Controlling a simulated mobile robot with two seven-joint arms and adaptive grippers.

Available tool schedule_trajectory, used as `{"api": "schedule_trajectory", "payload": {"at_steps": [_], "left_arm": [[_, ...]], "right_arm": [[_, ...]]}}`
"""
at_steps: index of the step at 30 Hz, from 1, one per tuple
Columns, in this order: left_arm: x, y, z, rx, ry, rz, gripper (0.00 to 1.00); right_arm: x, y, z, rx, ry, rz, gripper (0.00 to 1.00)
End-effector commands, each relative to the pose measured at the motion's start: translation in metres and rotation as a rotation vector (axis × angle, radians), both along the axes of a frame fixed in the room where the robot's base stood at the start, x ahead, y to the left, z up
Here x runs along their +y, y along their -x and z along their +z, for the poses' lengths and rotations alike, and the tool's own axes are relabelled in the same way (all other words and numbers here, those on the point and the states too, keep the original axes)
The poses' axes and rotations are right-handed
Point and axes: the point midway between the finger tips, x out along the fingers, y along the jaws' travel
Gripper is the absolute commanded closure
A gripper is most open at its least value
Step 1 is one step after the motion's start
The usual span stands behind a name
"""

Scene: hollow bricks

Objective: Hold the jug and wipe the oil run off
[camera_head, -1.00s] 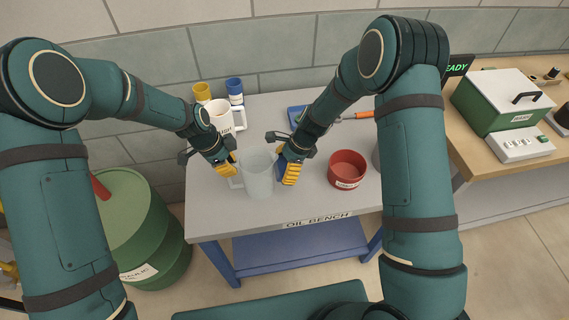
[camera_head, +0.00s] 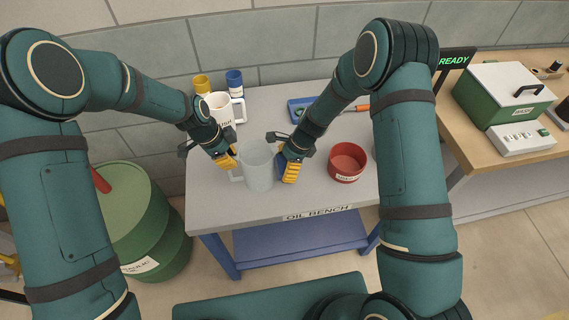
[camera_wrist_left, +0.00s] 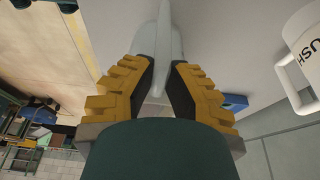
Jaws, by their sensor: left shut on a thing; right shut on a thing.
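The jug (camera_head: 257,168), pale and translucent, stands on the grey bench with its handle to the left. My left gripper (camera_head: 229,164) is shut at that handle. In the left wrist view its yellow fingers (camera_wrist_left: 154,95) close around a pale upright part of the jug (camera_wrist_left: 160,45). My right gripper (camera_head: 288,172) is close by the jug's right side, shut on a blue thing (camera_head: 281,160) that looks like a cloth and is mostly hidden by the fingers. I cannot tell whether the blue thing touches the jug. The oil run is not discernible.
A red bowl (camera_head: 347,162) stands right of the jug. Behind it lies a blue tray (camera_head: 299,108). A green drum (camera_head: 145,220) is left of the bench.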

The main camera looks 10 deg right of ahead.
Motion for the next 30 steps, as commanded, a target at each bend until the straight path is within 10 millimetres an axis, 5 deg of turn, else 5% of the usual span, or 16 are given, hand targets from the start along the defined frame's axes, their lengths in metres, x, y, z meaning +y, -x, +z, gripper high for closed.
{"api": "schedule_trajectory", "payload": {"at_steps": [30], "left_arm": [[-0.001,0.0,0.0,0.001,0.0,0.0,1.0]], "right_arm": [[0.0,0.0,0.041,-0.002,-0.001,0.002,0.46]]}}
